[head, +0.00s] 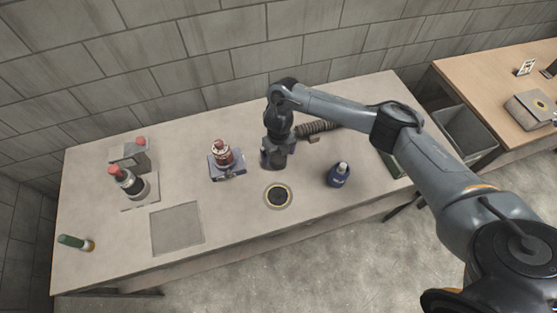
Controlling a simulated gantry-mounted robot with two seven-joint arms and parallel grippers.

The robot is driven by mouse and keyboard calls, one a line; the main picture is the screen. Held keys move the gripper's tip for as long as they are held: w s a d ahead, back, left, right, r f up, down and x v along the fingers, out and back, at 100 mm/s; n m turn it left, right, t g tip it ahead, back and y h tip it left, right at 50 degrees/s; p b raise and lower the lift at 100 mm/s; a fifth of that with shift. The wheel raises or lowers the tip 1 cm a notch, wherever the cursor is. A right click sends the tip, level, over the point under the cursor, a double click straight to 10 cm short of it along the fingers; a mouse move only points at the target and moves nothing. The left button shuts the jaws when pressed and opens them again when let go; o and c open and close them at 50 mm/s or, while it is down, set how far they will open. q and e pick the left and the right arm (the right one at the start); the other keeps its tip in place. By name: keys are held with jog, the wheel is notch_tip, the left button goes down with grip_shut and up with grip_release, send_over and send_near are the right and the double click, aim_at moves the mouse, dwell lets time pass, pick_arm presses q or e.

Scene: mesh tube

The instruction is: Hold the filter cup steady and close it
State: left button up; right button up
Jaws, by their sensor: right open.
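Which object is the filter cup is not certain. A round black piece with a tan rim (278,196) sits on the grey table (330,215) near the middle. A red-brown capped vessel (222,152) stands upright on a small grey-blue base (228,171) to its upper left. My right gripper (272,161) reaches in from the right and points down behind the black piece, right of the vessel. It is open and appears apart from both; its fingers are small and dark, and anything between them is hard to make out. My left gripper is not in view.
A blue bottle (338,175) stands right of the black piece. A dark ribbed tube (316,128) lies behind, partly under my arm. A red-capped bottle (130,182), a green cylinder (73,242) and a flat square plate (177,229) are at left. A bin (466,133) stands beyond the table.

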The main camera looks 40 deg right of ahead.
jog(key=shift+f, duration=1.1)
jog(key=c, duration=1.1)
jog(key=shift+r, duration=0.1)
notch_tip(320, 180, up, 4)
jog(key=shift+w+r+p, duration=0.1)
jog(key=shift+p, duration=0.3)
jog(key=shift+s+d+r+p, duration=0.6)
jog(key=shift+s+r, duration=0.5)
jog(key=shift+s, duration=0.75)
jog(key=shift+s+d+r+p, duration=0.55)
jog(key=shift+s+r, duration=0.6)
jog(key=shift+s, duration=0.75)
jog(key=shift+s+d+r+p, duration=0.45)
jog(key=shift+s+d+r, duration=0.5)
jog(key=shift+s, duration=0.9)
